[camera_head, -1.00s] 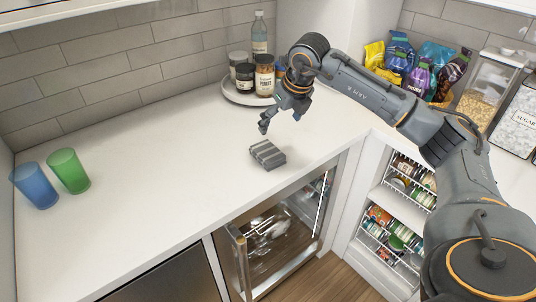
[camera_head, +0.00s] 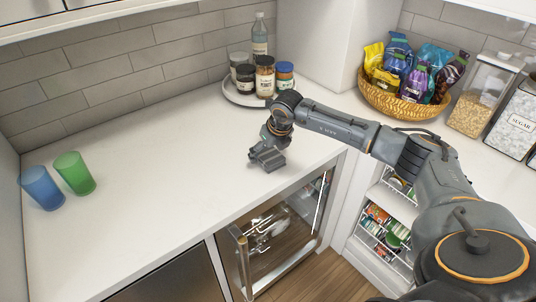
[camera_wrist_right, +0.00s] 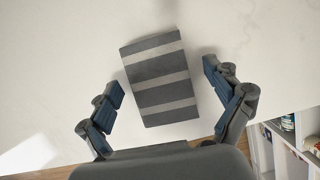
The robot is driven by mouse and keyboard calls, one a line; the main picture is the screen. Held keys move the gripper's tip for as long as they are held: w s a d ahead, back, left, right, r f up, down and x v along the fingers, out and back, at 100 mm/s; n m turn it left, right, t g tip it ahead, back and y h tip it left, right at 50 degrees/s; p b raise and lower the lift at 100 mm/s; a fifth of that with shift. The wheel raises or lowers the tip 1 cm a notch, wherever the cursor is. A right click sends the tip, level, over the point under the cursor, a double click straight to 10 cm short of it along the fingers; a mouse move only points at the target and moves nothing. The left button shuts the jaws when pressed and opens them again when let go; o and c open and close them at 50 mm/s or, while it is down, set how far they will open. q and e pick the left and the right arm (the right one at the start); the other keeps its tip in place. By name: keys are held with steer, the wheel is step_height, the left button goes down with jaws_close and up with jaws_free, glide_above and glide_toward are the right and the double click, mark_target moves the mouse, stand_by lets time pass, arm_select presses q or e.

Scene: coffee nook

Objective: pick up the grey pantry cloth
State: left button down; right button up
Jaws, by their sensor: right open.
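The grey pantry cloth (camera_wrist_right: 160,80) is a folded block with light and dark grey stripes, lying on the white counter near its front edge. In the right wrist view it lies ahead of and between the two spread fingers of my right gripper (camera_wrist_right: 164,100), with white counter showing on both sides. In the head view my right gripper (camera_head: 267,156) is right over the cloth and hides most of it. The right gripper is open and holds nothing. My left gripper does not show.
A round tray (camera_head: 240,98) with jars and a bottle stands behind the gripper. A blue cup (camera_head: 41,188) and a green cup (camera_head: 75,174) stand at the left. A basket of snack bags (camera_head: 406,104) is at the right. The counter's middle is clear.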

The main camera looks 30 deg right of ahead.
mark_target(264, 150)
steer(key=c, duration=1.1)
steer(key=shift+r, duration=0.1)
steer(key=shift+c, duration=0.2)
steer(key=shift+r+b, duration=0.45)
steer(key=shift+s+a+r+b, duration=0.1)
steer(key=shift+r+b, duration=0.25)
steer(key=shift+r, duration=0.3)
steer(key=shift+s+a+r+b, duration=0.1)
steer(key=shift+r+b, duration=0.2)
steer(key=shift+r, duration=0.3)
steer(key=s+a+r+b, duration=0.3)
steer(key=s+a+r, duration=0.6)
steer(key=shift+s+a+r+b, duration=0.2)
steer(key=shift+a+r+b, duration=0.05)
steer(key=shift+a+b, duration=0.15)
